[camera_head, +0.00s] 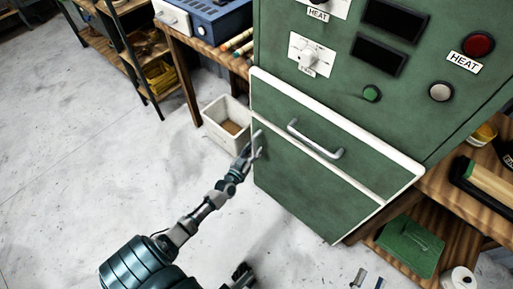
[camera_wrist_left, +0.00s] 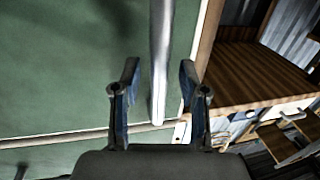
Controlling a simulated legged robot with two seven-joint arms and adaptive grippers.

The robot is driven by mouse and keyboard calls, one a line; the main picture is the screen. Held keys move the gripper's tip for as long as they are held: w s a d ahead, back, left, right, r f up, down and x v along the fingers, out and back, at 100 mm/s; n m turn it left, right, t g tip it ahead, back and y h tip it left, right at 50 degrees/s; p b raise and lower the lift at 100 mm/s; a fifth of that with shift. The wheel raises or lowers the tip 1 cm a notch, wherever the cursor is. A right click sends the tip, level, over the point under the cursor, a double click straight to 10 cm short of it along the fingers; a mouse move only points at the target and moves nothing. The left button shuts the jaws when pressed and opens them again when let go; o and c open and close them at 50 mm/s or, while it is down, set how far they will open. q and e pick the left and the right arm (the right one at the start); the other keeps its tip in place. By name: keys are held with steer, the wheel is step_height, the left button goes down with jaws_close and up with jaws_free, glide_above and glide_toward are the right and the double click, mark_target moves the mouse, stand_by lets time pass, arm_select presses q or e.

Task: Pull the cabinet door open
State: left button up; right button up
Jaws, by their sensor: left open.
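The green cabinet's lower door (camera_head: 305,190) is closed, with pale trim along its edge. A pale upright bar handle (camera_wrist_left: 160,60) is near the door's edge; in the head view it is largely hidden by my left gripper (camera_head: 252,152). In the left wrist view, my left gripper (camera_wrist_left: 159,85) is open, with one finger on each side of the bar and visible gaps to both. I cannot tell how deep the bar sits between them. My right gripper (camera_head: 368,280) shows only its fingertips at the bottom edge, apart and empty.
Above the door is a panel with a horizontal handle (camera_head: 315,140). A white bin (camera_head: 228,122) stands on the floor close to the cabinet's left. A wooden bench (camera_head: 465,190) with tools is at the right. The floor (camera_head: 90,150) at the left is clear.

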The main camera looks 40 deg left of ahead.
arm_select(q)
steer(key=shift+w, duration=0.6)
jaws_close()
steer(key=shift+s, duration=0.1)
